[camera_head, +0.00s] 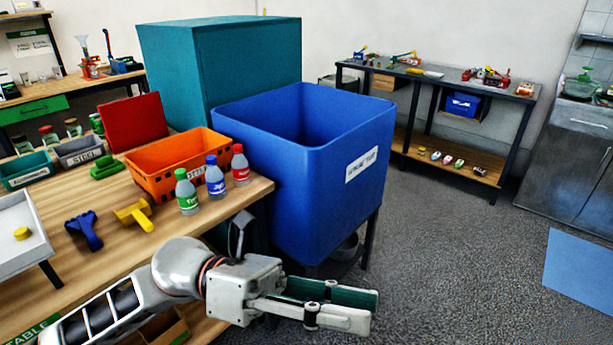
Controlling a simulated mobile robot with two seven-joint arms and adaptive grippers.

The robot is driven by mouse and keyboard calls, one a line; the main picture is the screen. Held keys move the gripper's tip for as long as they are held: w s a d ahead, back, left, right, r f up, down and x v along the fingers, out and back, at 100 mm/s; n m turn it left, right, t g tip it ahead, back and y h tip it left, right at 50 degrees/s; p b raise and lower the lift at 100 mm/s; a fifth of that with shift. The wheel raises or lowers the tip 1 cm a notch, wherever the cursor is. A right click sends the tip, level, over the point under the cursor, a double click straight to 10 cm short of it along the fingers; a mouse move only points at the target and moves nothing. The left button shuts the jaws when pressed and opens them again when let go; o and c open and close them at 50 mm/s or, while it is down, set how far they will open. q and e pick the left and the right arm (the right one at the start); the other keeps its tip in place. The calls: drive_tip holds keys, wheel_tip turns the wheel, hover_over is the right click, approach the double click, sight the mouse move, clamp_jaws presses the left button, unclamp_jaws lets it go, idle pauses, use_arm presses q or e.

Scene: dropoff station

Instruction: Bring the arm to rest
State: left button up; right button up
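My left arm comes in from the lower left, and its gripper (352,308) hangs in front of the blue bin, over the floor beyond the table's right edge. Its two grey fingers point right and look apart, with a dark green inner face showing on the far one. I see no object between them. My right gripper is not in view.
A wooden table (115,235) at left holds an orange crate (150,170), several bottles, a blue clamp (84,230) and a yellow one (134,214). A big blue bin (310,200) stands beside it.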

use_arm(q)
drive_tip(key=w+a+f+n+t+h, duration=0.2)
drive_tip(key=w+a+n+t+h, duration=0.15)
drive_tip(key=w+n+t, duration=1.05)
drive_tip(key=w+a+f+n+t+y, duration=0.1)
drive_tip(key=a+f+n+t+y, duration=0.35)
drive_tip(key=f+n, duration=0.4)
drive_tip(key=w+a+f+n+t+y, duration=0.25)
drive_tip(key=f+n+t+y, duration=0.25)
drive_tip(key=n, duration=0.7)
drive_tip(key=s+a+f+n+g+y, duration=0.1)
drive_tip(key=s+a+f+n+y, duration=0.2)
drive_tip(key=f, duration=0.4)
drive_tip(key=s+a+f+n+g+y, duration=0.1)
drive_tip(key=a+f+n+y, duration=0.3)
drive_tip(key=f, duration=0.4)
drive_tip(key=s+a+f+n+g+y, duration=0.1)
drive_tip(key=s+a+f+n+g, duration=0.1)
drive_tip(key=s+f, duration=0.4)
drive_tip(key=s+a+f+n+g+y, duration=0.2)
drive_tip(key=s+a+f+n, duration=0.2)
drive_tip(key=f, duration=0.4)
drive_tip(key=shift+s+a+f+p, duration=0.35)
drive_tip(key=shift+s+a, duration=0.45)
drive_tip(key=shift+s, duration=0.4)
drive_tip(key=shift+g, duration=0.25)
